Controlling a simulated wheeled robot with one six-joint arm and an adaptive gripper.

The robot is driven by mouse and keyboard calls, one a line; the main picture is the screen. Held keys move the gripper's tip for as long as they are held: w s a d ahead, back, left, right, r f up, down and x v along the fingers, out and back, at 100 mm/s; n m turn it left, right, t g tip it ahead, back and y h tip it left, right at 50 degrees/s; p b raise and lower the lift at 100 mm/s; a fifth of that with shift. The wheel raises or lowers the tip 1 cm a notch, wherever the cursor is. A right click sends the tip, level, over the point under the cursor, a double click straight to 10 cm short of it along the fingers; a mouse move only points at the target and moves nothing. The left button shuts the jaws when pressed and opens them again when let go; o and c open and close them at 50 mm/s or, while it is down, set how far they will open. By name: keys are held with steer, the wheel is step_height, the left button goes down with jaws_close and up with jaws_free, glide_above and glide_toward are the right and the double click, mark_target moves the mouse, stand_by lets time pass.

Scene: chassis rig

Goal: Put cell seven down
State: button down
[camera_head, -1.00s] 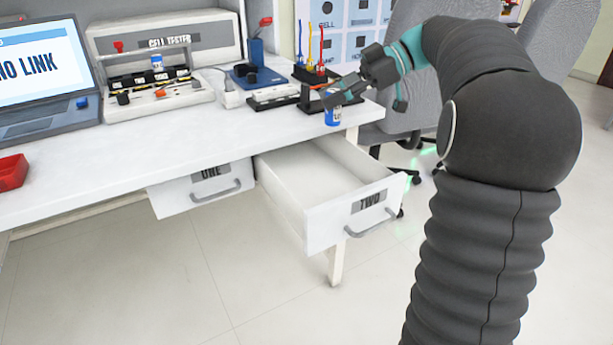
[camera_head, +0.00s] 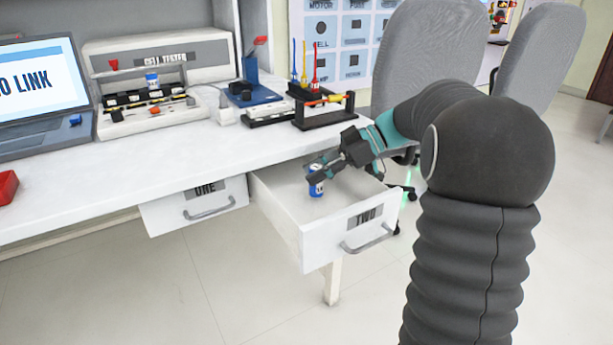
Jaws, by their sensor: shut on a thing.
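My gripper (camera_head: 318,173) is shut on a small blue and white cell (camera_head: 316,188). The cell is upright and hangs from the fingers over the open drawer labelled TWO (camera_head: 372,220). The drawer's floor looks white and bare around it. I cannot tell whether the cell's bottom touches the drawer floor. The number on the cell is too small to read, and the fingers hide its upper part. Another blue and white cell (camera_head: 152,81) stands on the cell tester (camera_head: 150,108) at the back left.
Drawer ONE (camera_head: 200,205) is nearly closed, left of drawer TWO. On the white desk (camera_head: 150,165) are a laptop (camera_head: 45,95), a red bin (camera_head: 7,186), a blue stand (camera_head: 250,90) and a black rack (camera_head: 325,110). Grey chairs (camera_head: 430,55) stand behind my arm.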

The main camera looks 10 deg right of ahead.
steer(key=shift+x, duration=1.15)
steer(key=shift+f, duration=0.2)
steer(key=c, duration=0.8)
jaws_free()
steer(key=shift+c, duration=0.2)
steer(key=shift+r, duration=0.15)
steer(key=shift+r, duration=0.15)
steer(key=v, duration=1.2)
